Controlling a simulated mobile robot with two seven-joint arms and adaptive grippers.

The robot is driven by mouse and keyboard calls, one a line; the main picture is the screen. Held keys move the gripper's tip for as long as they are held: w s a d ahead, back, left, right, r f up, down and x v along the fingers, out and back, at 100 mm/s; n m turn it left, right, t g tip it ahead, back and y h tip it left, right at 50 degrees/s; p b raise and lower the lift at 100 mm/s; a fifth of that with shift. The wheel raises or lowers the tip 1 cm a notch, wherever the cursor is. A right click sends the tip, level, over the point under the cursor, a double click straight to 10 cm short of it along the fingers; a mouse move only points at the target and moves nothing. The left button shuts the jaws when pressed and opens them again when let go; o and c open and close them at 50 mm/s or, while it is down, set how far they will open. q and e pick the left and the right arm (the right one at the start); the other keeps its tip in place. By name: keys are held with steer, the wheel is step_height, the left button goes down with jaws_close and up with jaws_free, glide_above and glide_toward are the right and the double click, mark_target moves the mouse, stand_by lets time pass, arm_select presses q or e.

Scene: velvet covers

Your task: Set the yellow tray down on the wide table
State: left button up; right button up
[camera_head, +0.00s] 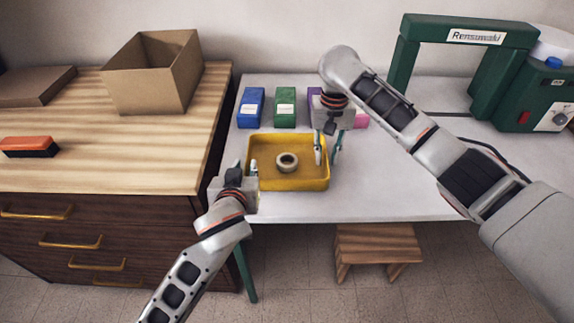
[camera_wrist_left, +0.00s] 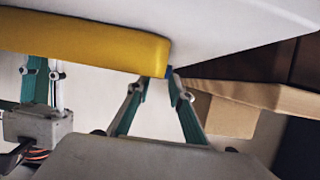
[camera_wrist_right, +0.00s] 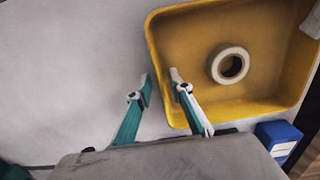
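The yellow tray (camera_head: 265,184) appears to rest level on the white wide table (camera_head: 400,200). A pale tape roll (camera_head: 287,162) lies in it and also shows in the right wrist view (camera_wrist_right: 230,65). My right gripper (camera_head: 327,150) straddles the tray's right wall, one finger inside and one outside. In the right wrist view its fingertips (camera_wrist_right: 161,76) stand apart. My left gripper (camera_head: 243,168) is at the tray's left wall. In the left wrist view its fingertips (camera_wrist_left: 157,78) stand apart at the tray's end (camera_wrist_left: 90,40); contact with the wall is unclear.
A green machine (camera_head: 520,95) is at right. A wooden cabinet (camera_head: 100,150) with a cardboard box (camera_head: 150,80) stands left. Bare table lies right of the tray.

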arm_select(q)
steer(key=v, duration=0.5)
steer(key=shift+s+r, duration=0.1)
steer(key=shift+s, duration=0.05)
arm_select(e)
steer(key=shift+r, duration=0.1)
step_height(320, 180, up, 12)
steer(key=shift+w, duration=0.15)
stand_by(0.4)
